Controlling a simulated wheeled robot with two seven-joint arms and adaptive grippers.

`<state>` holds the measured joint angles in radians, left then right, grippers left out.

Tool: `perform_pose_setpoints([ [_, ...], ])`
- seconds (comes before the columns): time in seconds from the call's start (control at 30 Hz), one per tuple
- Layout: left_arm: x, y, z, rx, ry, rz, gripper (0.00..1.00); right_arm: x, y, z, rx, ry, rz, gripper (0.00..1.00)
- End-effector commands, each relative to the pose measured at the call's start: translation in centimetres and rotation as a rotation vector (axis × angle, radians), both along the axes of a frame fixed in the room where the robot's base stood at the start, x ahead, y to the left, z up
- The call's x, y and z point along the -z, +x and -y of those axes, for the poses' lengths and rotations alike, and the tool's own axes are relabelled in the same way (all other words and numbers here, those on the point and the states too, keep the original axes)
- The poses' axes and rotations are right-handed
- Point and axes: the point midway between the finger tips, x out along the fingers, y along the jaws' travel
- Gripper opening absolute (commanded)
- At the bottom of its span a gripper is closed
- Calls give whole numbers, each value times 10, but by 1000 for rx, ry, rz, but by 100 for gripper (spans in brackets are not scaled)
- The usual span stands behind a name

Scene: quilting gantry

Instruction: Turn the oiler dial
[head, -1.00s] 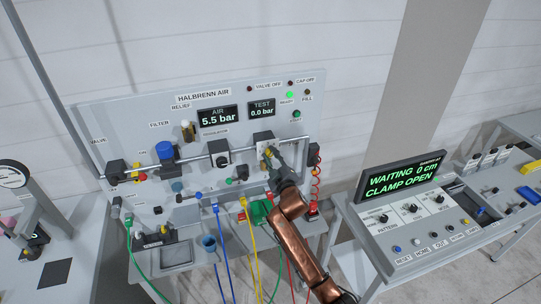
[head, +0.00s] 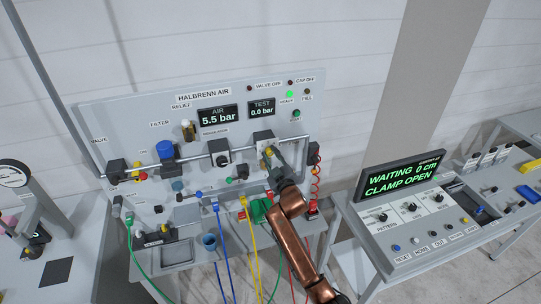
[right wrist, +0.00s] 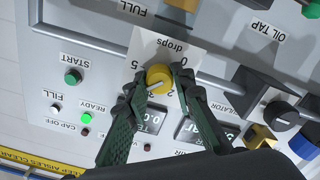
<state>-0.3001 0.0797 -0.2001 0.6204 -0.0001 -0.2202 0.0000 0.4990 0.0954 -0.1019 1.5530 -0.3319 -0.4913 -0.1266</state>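The oiler dial is a round yellow knob (right wrist: 159,78) on a white plate marked "drops" (right wrist: 172,48), with numbers around it. In the head view the dial (head: 268,152) sits at the right of the air panel, partly covered by my gripper. My right gripper (right wrist: 160,79) has one dark green finger on each side of the knob, with the tips close against it; it looks shut on the dial. In the head view my right gripper (head: 271,153) reaches up to the panel from below. My left gripper is not in view.
The air panel (head: 95,120) carries an air display (head: 218,115) reading 5.5 bar and a test display (head: 262,108) reading 0.0 bar. A green start button (right wrist: 72,77) and regulator knob (right wrist: 281,116) are near. Coloured hoses hang below. A control console (head: 405,250) stands right.

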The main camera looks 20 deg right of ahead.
Motion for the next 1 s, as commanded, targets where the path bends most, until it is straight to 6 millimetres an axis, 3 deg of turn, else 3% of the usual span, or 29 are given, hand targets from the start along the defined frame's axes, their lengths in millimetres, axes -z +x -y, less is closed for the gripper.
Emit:
perform_pose_setpoints([
  [0.23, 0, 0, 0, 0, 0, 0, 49, 1, 0, 0, 0, -1, -1, 40],
  [0.57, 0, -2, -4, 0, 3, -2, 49, 0, -3, 0, 0, -1, 0, 40],
  [0.77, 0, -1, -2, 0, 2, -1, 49, 1, -30, 1, 0, -1, 0, 40],
  [1.0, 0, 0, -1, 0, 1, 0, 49, 1, -82, 3, 0, -1, -1, 40],
])
